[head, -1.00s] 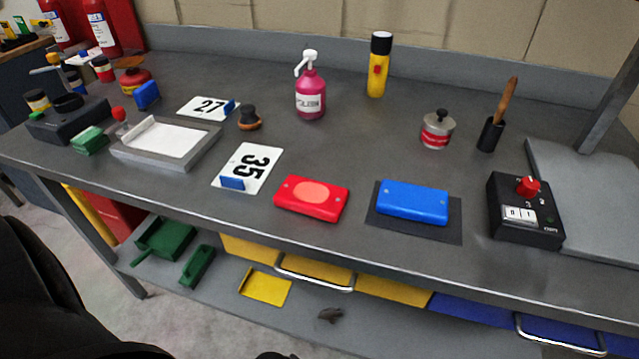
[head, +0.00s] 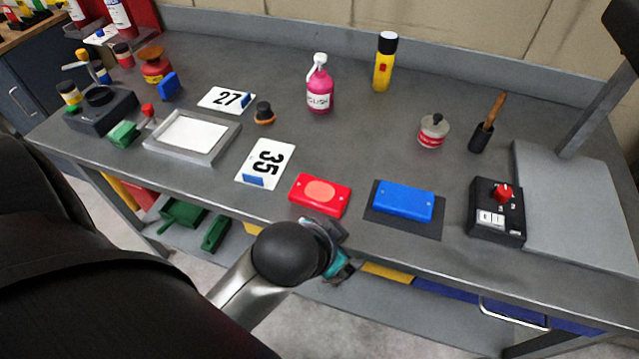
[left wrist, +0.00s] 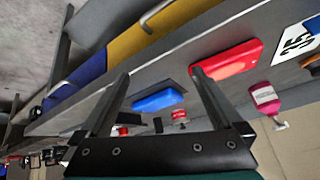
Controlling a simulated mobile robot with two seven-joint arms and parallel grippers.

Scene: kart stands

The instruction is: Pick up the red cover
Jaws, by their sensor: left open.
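The red cover (head: 320,194) lies flat near the front edge of the grey bench, a red block with a paler oval on top. It also shows in the left wrist view (left wrist: 228,62), beyond the tip of one finger. My left gripper (left wrist: 158,78) is open, with nothing between its fingers. In the head view my left gripper (head: 340,262) is in front of the bench edge, just below the red cover and apart from it; my wrist hides part of it. My right gripper is in neither view.
A blue cover (head: 404,200) on a dark mat lies right of the red one. The number 35 card (head: 264,164) lies to the left. A black switch box (head: 497,222) stands further right. The bench edge runs in front of the covers.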

